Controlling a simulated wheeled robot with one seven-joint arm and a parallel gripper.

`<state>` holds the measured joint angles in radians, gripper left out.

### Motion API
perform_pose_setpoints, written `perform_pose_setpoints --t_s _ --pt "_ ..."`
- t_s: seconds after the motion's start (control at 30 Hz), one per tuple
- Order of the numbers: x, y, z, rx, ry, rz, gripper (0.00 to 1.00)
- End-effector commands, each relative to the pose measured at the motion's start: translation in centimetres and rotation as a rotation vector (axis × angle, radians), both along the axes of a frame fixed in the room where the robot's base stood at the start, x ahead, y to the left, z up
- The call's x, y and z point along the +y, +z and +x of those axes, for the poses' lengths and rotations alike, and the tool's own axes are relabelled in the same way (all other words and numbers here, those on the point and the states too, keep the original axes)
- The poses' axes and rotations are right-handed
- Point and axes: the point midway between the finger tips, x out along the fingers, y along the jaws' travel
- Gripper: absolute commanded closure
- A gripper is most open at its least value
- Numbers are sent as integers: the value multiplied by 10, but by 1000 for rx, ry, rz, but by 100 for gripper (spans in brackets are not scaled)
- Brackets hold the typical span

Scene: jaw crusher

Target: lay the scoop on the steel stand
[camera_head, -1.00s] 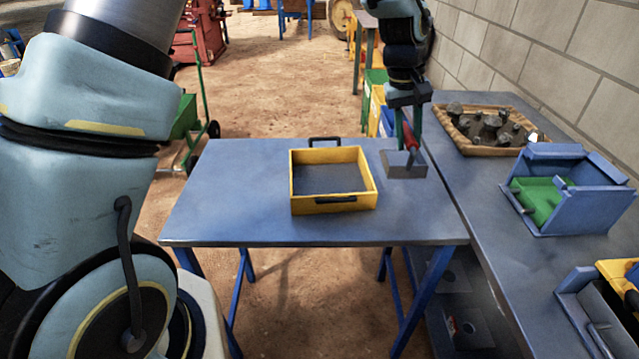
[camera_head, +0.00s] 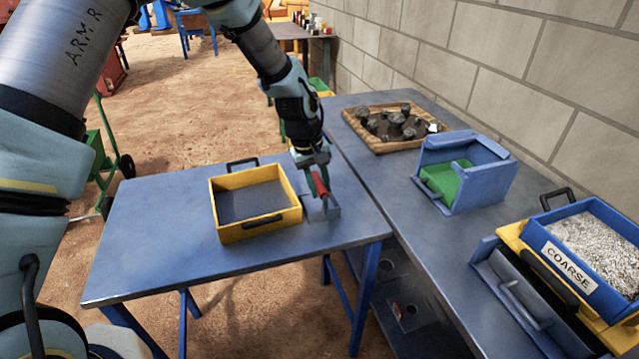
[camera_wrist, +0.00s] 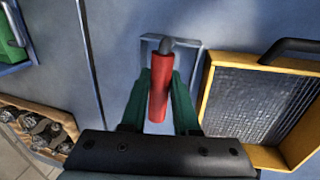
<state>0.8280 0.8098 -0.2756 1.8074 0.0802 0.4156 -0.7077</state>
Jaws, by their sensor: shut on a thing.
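My gripper (camera_head: 314,175) is shut on the red handle (camera_head: 319,184) of the scoop, over the right part of the blue table. In the wrist view the handle (camera_wrist: 158,98) stands between the green fingers (camera_wrist: 160,88), its dark grey end (camera_wrist: 167,45) pointing away from me. Just below is a shallow grey metal piece with raised edges (camera_wrist: 190,56), right of the yellow tray; it also shows in the head view (camera_head: 331,212). I cannot tell whether this is the steel stand, the scoop's pan, or both overlapping, or whether the scoop touches it.
The yellow tray (camera_head: 233,233) with a dark mesh floor stands close to the left. On the side bench are a wooden tray of rocks (camera_head: 375,141), a blue box with a green part (camera_head: 480,190) and a COARSE bin (camera_head: 566,270). The table's left part is clear.

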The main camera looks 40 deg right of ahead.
Motion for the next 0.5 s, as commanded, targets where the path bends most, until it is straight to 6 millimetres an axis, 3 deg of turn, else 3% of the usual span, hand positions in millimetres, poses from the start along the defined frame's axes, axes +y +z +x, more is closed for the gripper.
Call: perform_pose_setpoints --t_s 0.23,0.27,0.5 --pt "0 -3 0 -1 0 -1 100" --pt "0 -2 0 -1 0 0 69" --pt "0 -2 0 0 0 0 42"
